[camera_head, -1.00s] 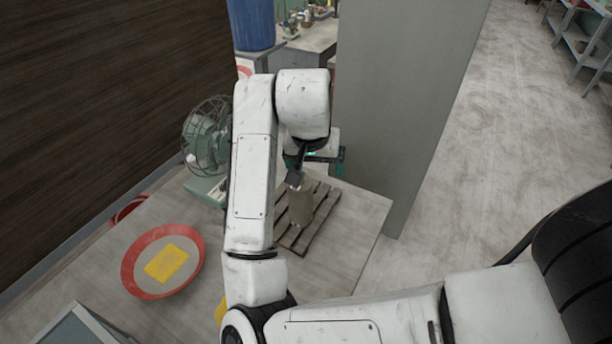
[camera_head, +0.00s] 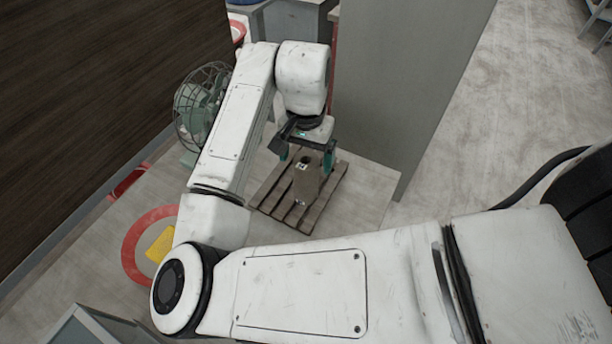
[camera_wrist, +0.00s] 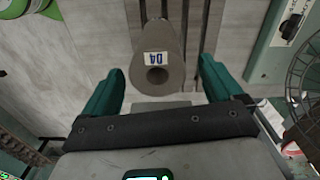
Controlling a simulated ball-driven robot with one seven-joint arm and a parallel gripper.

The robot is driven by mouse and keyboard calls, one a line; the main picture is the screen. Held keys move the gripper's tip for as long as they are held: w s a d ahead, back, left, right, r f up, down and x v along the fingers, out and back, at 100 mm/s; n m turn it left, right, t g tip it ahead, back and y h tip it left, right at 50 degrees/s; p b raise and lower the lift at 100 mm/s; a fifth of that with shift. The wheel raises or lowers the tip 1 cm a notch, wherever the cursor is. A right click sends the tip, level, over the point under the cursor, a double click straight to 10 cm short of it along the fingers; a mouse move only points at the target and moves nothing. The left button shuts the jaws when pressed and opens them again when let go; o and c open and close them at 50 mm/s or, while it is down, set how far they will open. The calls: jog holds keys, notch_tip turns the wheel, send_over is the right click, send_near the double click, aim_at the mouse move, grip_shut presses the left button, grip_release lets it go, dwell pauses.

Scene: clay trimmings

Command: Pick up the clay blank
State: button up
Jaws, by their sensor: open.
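The clay blank (camera_head: 306,184) is a grey-brown upright cylinder standing on a slatted wooden board (camera_head: 268,204). In the wrist view the clay blank (camera_wrist: 158,42) shows a round hole in its end and a white label with blue marks. My gripper (camera_head: 307,155) is over the blank's upper end, its teal fingers apart on either side. In the wrist view my gripper (camera_wrist: 161,72) is open, with the blank centred between and beyond the fingertips. Clear gaps show on both sides. The blank's top is partly hidden by my wrist in the head view.
A green caged fan (camera_head: 200,105) stands behind left of the board. A red-rimmed round dish (camera_head: 135,240) with a yellow piece (camera_head: 160,245) lies at the left, partly hidden by my arm. A tall grey panel (camera_head: 410,90) rises close at the right.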

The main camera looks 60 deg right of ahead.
notch_tip(320, 180, down, 5)
jog(key=shift+s+a+r+p, duration=0.1)
jog(key=shift+a+p, duration=0.05)
jog(key=shift+p, duration=0.35)
jog(key=shift+c, duration=0.3)
jog(key=c, duration=1.5)
jog(key=shift+c, duration=0.8)
jog(key=shift+r, duration=0.15)
